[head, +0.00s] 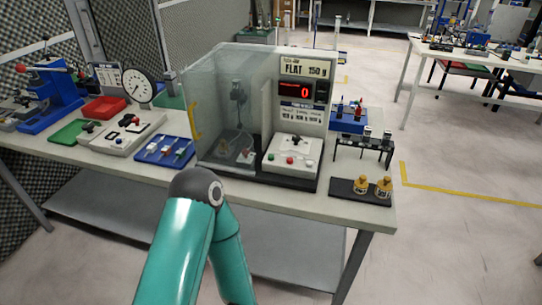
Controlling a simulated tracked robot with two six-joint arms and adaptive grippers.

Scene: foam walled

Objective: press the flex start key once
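A clear-walled test enclosure (222,112) stands on the bench, with a panel at its right reading "FLAT 150 g" and a red display (296,92) showing 0. Below the panel, a white control box (283,166) carries a dark knob or lever and several small coloured buttons, including a red one (290,160) and a green one. Their labels are too small to read, so I cannot tell which is the flex start key. A teal arm of mine bends in the foreground before the bench; no gripper shows.
A blue tray (164,151) with small parts lies left of the enclosure, beside another white control box (128,133) and a dial gauge (138,85). At right are a black rack (363,146) and a dark tray with two yellowish weights (361,184). Floor right of the bench is clear.

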